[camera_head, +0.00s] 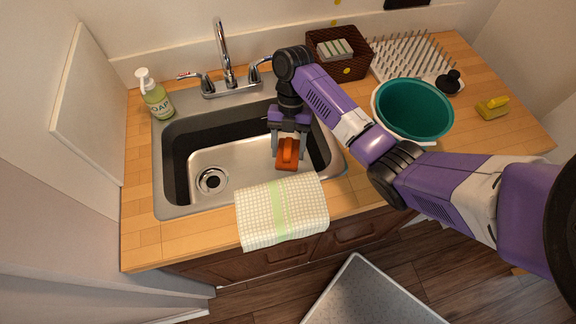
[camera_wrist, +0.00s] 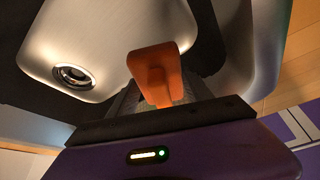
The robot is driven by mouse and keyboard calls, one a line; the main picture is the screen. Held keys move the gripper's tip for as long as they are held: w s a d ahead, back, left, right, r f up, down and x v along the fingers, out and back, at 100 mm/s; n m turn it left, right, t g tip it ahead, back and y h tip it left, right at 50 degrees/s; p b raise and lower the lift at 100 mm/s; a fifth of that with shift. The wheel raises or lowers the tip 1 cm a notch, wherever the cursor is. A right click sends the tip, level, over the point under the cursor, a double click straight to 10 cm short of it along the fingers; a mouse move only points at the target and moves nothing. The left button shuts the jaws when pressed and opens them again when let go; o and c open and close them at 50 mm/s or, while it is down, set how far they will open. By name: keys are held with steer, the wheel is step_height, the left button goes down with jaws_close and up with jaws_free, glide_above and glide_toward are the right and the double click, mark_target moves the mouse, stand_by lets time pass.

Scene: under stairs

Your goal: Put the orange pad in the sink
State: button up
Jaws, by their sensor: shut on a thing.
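The orange pad (camera_head: 287,155) is held in my gripper (camera_head: 289,143), which is shut on it. In the head view the pad hangs over the right part of the metal sink (camera_head: 232,162), below the level of the faucet. The wrist view shows the orange pad (camera_wrist: 156,73) between the fingers, with the sink basin (camera_wrist: 105,45) and its drain beyond it. The drain (camera_head: 211,180) lies to the left of the pad. I cannot tell whether the pad touches the sink bottom.
A checked towel (camera_head: 282,211) drapes over the sink's front edge. A soap bottle (camera_head: 155,97) stands at the back left, and the faucet (camera_head: 224,55) rises behind the basin. To the right are a teal tub (camera_head: 414,108), a brown basket (camera_head: 340,66), a dish rack (camera_head: 411,55) and a yellow sponge (camera_head: 492,108).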

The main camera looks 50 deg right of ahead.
steer(key=b, duration=0.3)
glide_above(288, 176)
steer(key=d, duration=0.1)
steer(key=f, duration=0.5)
steer(key=shift+w+f, duration=0.35)
steer(key=shift+w, duration=0.05)
steer(key=shift+f, duration=2.45)
steer(key=shift+f, duration=0.2)
steer(key=o, duration=1.5)
steer(key=shift+r, duration=0.1)
steer(key=shift+o, duration=0.2)
steer(key=p+v, duration=0.2)
steer(key=v, duration=1)
steer(key=shift+r, duration=0.2)
steer(key=shift+s, duration=0.1)
